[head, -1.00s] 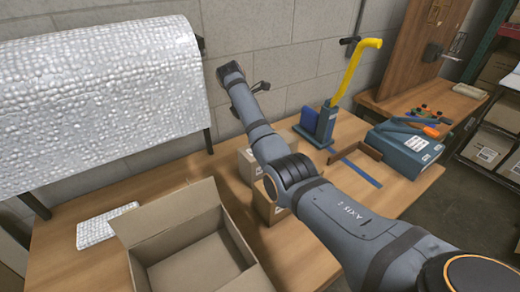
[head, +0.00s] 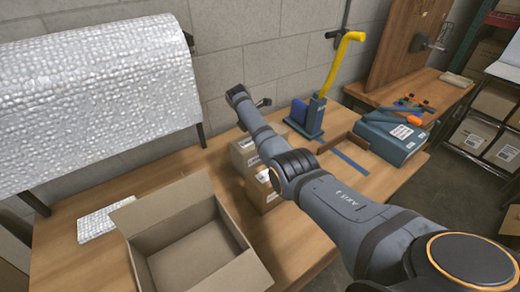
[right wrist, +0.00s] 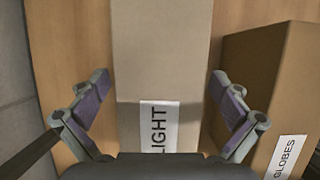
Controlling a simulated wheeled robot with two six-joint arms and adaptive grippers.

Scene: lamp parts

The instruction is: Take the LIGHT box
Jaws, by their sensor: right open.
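The LIGHT box (right wrist: 160,60) is a tan carton with a white label. It lies between the two spread fingers of my right gripper (right wrist: 160,77) in the right wrist view, with a gap beside each finger. A second carton, the GLOBES box (right wrist: 270,80), stands just to its right there. In the head view the rear carton (head: 240,156) and front carton (head: 262,198) stand on the table, partly hidden by my right arm. Their labels are not readable there; the rear one, nearer the wall, appears to be the LIGHT box. My left gripper is out of view.
An open empty carton (head: 143,225) stands at the front left of the table (head: 300,238). A bubble-wrap roll (head: 95,85) is behind it, and a wrap piece (head: 97,223) lies beside it.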

